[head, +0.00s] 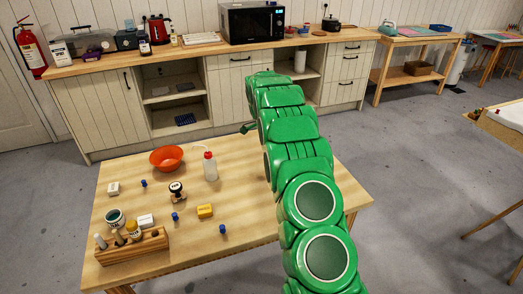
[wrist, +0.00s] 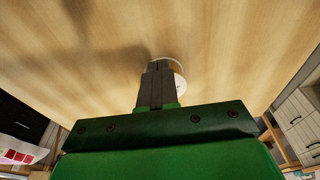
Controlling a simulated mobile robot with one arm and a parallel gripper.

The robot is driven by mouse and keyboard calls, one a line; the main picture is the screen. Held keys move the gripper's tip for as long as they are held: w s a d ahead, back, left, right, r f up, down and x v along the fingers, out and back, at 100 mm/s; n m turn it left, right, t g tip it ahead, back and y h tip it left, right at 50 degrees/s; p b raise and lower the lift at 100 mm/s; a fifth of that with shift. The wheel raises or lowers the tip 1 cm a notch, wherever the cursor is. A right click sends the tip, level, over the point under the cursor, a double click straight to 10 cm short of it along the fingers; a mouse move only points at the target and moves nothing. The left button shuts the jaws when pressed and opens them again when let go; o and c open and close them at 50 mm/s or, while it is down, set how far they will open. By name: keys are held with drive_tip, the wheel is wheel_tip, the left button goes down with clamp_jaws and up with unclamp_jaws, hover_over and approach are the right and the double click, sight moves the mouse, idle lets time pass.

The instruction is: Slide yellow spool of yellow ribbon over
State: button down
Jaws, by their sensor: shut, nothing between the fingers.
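My gripper (wrist: 158,66) is shut and empty in the wrist view, its dark fingers held close to the wooden table top. A round pale thing with a white face (wrist: 179,82) lies right by the fingertips, partly hidden behind them. I cannot tell whether it is the spool, or whether the fingers touch it. In the head view my green arm hides the gripper and that part of the table. A small yellow round thing (head: 133,229), perhaps a spool, stands at the wooden rack at the table's left. A yellow block (head: 205,210) lies near the table's middle.
A counter with a microwave (head: 252,22) runs along the back wall.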

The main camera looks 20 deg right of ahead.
drive_tip(key=d, duration=0.5)
drive_tip(key=shift+d+f, duration=0.1)
drive_tip(key=shift+d, duration=0.05)
drive_tip(key=shift+s+d+f, duration=0.1)
drive_tip(key=shift+f, duration=0.75)
